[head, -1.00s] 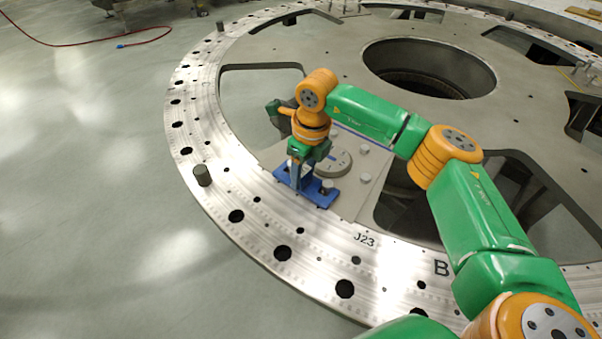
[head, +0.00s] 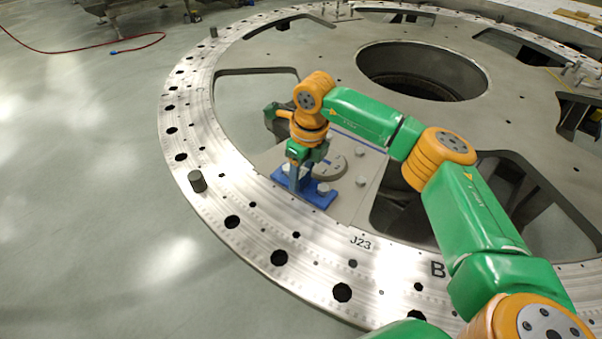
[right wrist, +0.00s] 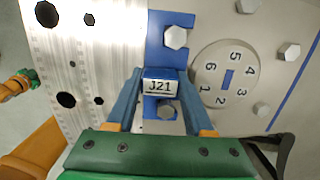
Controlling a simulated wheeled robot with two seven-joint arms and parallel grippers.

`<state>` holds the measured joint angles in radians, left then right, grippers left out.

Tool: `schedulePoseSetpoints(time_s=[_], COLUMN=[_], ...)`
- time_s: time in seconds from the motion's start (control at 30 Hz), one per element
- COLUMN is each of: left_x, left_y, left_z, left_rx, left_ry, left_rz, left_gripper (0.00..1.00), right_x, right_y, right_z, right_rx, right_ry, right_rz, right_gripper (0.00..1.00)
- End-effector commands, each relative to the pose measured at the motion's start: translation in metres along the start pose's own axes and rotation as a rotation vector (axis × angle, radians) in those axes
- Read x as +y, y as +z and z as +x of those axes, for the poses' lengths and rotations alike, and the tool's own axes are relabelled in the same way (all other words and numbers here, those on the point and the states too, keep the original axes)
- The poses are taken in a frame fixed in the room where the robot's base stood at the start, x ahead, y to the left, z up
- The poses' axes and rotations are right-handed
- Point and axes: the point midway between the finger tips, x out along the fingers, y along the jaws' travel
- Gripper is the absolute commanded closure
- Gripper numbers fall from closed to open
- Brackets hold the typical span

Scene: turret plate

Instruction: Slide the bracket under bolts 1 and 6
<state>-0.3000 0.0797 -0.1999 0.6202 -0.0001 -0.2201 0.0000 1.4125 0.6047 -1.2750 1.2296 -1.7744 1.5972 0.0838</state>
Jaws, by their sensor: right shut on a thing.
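The blue bracket (head: 318,199) lies flat on the plate beside the round numbered disc (head: 329,167). My right gripper (right wrist: 157,85) is shut on the bracket's upright block labelled J21 (right wrist: 159,86). In the right wrist view, the bracket's far end (right wrist: 158,22) has the bolt on the disc's 6 side (right wrist: 176,37) over its right part. The bolt on the 1 side (right wrist: 167,112) shows between my fingers, with blue bracket around it. I cannot tell how fully the bracket sits under either bolt head. My left gripper is not in view.
More bolts stand around the disc (right wrist: 225,75), one at its right (right wrist: 290,50) and one below (right wrist: 262,108). The silver ring (head: 232,185) with holes runs along the left and front. A dark upright pin (head: 197,181) stands on it. Large openings lie behind and right.

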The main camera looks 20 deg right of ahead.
Motion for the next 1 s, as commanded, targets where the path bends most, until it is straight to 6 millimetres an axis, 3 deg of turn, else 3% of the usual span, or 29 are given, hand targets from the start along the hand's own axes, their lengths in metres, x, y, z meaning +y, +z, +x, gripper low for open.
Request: schedulePoseSetpoints(time_s=[0.27, 0.3, 0.43, 0.77, 1.0], left_x=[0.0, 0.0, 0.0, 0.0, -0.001], left_y=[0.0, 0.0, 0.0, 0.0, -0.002], left_z=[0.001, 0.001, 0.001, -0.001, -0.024], left_rx=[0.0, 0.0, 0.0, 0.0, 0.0], left_ry=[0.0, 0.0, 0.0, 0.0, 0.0], left_rz=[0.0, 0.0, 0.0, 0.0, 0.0], left_gripper=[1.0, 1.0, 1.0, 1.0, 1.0], right_x=[0.0, 0.0, 0.0, 0.0, 0.0], right_y=[0.0, 0.0, 0.0, 0.0, 0.003], right_z=[0.002, 0.002, 0.002, 0.0, -0.027], right_rx=[-0.001, -0.001, -0.001, 0.001, 0.0], right_ry=[0.0, 0.0, 0.0, 0.0, 0.0], right_rz=[0.0, 0.0, 0.0, 0.0, 0.0], right_gripper=[1.0, 0.45, 0.13, 0.13, 0.13])
